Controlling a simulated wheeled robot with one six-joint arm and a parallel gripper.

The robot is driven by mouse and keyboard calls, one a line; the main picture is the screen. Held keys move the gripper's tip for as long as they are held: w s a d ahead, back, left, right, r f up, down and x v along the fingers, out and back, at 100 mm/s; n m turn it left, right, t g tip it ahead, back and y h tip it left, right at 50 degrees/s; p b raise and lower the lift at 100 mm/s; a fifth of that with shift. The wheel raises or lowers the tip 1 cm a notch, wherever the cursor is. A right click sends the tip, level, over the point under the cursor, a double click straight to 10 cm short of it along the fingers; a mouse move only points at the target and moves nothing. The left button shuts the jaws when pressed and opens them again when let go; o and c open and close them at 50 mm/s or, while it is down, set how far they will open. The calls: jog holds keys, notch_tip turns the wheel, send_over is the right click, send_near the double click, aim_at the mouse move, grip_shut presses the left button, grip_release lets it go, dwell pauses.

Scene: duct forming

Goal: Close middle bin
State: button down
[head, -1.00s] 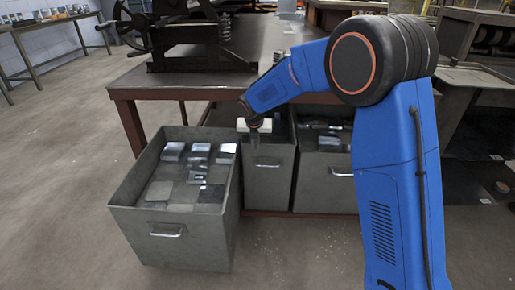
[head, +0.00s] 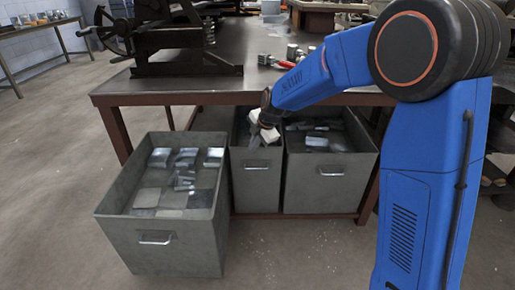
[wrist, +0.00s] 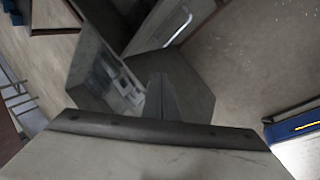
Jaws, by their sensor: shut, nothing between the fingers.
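The middle bin (head: 256,183) is a narrow grey metal bin with a front handle, under the workbench. Its front looks roughly level with the right bin (head: 333,187). The left bin (head: 160,246) stands well out from under the table, holding several metal pieces. My gripper (head: 256,145) is shut and empty at the top front of the middle bin, hiding part of its opening. I cannot tell whether it touches the rim. In the wrist view my shut fingers (wrist: 161,95) point at grey bin surfaces; which bin each belongs to is unclear.
The workbench (head: 225,95) overhangs the middle and right bins; its red-brown legs stand at the sides. A dark machine (head: 180,40) and small tools are on top. The concrete floor (head: 290,250) in front of the middle bin is clear.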

jog(key=d+m+t+y, duration=0.1)
jog(key=d+m+t, duration=0.1)
jog(key=d+m, duration=0.45)
jog(key=w+a+f, duration=0.1)
jog(key=w+f, duration=0.1)
jog(key=w+a+f+m, duration=0.1)
jog(key=w+f, duration=0.2)
jog(key=w+a+f+m, duration=0.1)
jog(key=w+a+f, duration=0.1)
jog(key=w, duration=0.1)
jog(key=shift+f, duration=0.4)
jog(key=shift+w, duration=0.65)
send_over(254, 152)
jog(key=w+d, duration=0.2)
jog(key=shift+r, duration=0.2)
jog(key=shift+w+d, duration=0.1)
